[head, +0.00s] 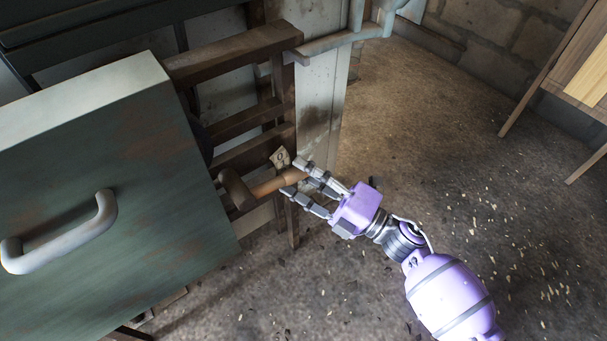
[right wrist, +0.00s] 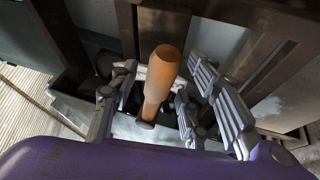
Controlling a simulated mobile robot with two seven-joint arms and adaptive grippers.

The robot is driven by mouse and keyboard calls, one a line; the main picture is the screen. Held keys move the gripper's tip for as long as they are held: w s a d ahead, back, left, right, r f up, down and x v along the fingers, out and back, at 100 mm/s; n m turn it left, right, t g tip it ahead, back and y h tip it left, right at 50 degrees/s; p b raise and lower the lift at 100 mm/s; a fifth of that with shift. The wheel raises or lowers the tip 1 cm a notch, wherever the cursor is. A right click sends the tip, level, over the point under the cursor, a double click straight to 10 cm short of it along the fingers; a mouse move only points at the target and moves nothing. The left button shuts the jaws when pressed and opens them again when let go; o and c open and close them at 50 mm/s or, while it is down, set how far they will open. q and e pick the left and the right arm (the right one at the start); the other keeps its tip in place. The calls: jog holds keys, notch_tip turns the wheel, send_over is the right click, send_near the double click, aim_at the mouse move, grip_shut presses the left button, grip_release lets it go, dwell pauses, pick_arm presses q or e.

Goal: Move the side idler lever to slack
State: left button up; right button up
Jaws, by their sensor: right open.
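The side idler lever has a wooden handle (head: 273,186) on a dark brown arm (head: 236,190), beside the dark frame and the green housing in the head view. In the right wrist view the orange-brown handle (right wrist: 160,76) points up the picture between my fingers. My right gripper (head: 295,177) is open, its fingers on either side of the handle's end. The wrist view shows space between handle and fingers, so it does not look gripped. The lever's pivot is hidden. My left gripper is not in view.
A green housing (head: 105,180) with a grey grab handle (head: 60,238) fills the left. A small marked plate (head: 280,158) sits just above the lever. A dark frame (head: 240,118) and pale post (head: 318,105) stand behind.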

aim_at(284, 150)
grip_shut()
jog(key=shift+r, duration=0.1)
dwell(0.3)
jog(key=shift+d+r+n+p, duration=0.1)
jog(key=shift+r+n+p, duration=0.4)
jog(key=shift+p, duration=0.1)
notch_tip(284, 150, up, 4)
jog(key=n+p, duration=0.2)
jog(key=n+g+p, duration=0.1)
jog(key=p, duration=0.2)
jog(key=shift+r+n+g+h+p, duration=0.2)
jog(key=shift+n+g+h+p, duration=0.1)
jog(key=shift+n+h+p, duration=0.1)
jog(key=shift+s+a+r+n+h+p, duration=0.1)
jog(key=shift+a+r+n+h+p, duration=0.2)
jog(key=shift+r+n+p, duration=0.35)
jog(key=shift+f+p, duration=0.15)
jog(key=shift+p, duration=0.15)
